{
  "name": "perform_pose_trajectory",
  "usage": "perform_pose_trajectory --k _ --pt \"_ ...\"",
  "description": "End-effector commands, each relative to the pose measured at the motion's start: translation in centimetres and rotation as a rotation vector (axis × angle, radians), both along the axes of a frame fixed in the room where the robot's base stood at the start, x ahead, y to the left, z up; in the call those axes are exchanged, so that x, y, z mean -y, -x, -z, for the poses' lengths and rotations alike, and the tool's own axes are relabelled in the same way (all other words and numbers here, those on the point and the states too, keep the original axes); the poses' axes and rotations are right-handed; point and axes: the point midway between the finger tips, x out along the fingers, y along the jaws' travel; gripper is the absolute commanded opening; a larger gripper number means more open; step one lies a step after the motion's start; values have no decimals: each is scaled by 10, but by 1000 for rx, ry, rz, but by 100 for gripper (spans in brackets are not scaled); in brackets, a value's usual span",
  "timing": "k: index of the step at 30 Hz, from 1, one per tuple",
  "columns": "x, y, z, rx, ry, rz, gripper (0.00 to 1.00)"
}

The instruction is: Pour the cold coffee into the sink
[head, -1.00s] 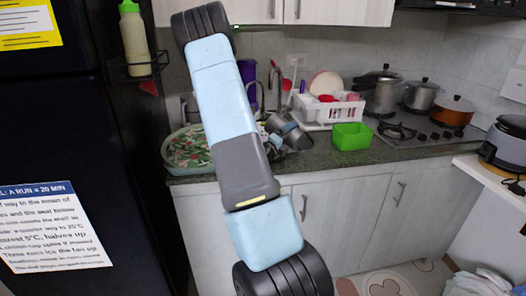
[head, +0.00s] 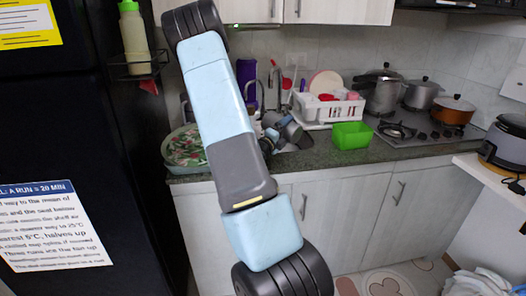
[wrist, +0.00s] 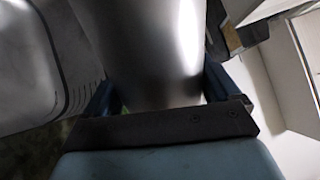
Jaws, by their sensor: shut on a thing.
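My gripper (wrist: 158,92) is shut on a smooth metallic grey vessel (wrist: 150,45), which fills the middle of the wrist view between the two dark fingers. Its mouth and any coffee inside do not show. In the head view my gripper (head: 284,131) is small and partly hidden behind my arm, low over the counter near the faucet (head: 274,84). The sink basin is mostly hidden by my arm, and I cannot tell whether the vessel is over it.
A green box (head: 352,135) and a white dish rack (head: 328,107) stand right of my gripper. A patterned tray (head: 184,147) lies to the left. Pots and a stove (head: 412,130) are farther right. A black fridge (head: 70,130) borders the left side.

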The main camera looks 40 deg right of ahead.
Motion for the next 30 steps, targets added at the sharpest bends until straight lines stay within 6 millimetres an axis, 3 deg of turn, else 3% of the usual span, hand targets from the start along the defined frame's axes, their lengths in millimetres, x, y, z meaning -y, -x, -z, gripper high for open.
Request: perform_pose_trajectory --k 27,30 --pt "-1 -4 1 -122 17 0 37" --pt "1 -1 0 -53 7 3 37"
